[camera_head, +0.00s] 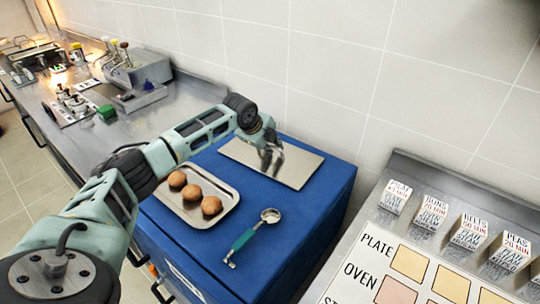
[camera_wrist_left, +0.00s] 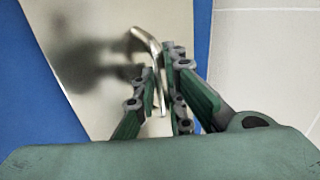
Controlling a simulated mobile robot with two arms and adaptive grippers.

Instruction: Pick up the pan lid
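The pan lid (camera_head: 296,168) is a flat, rectangular metal sheet with a raised bar handle. It lies on the blue top of a box near the wall. It also fills much of the left wrist view (camera_wrist_left: 85,50), where its curved handle (camera_wrist_left: 146,40) rises toward my gripper. My left gripper (camera_head: 271,158) points down over the lid. In the left wrist view its fingers (camera_wrist_left: 160,88) stand close on either side of the handle, but I cannot tell whether they press on it. The lid appears to rest flat. My right gripper is not in view.
A metal tray (camera_head: 226,213) with several round brown patties lies left of the lid. A green-handled scoop (camera_head: 243,240) lies in front. A steel counter (camera_head: 75,150) with appliances runs back left. Labelled blocks (camera_head: 431,213) and a board (camera_head: 375,246) are at right.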

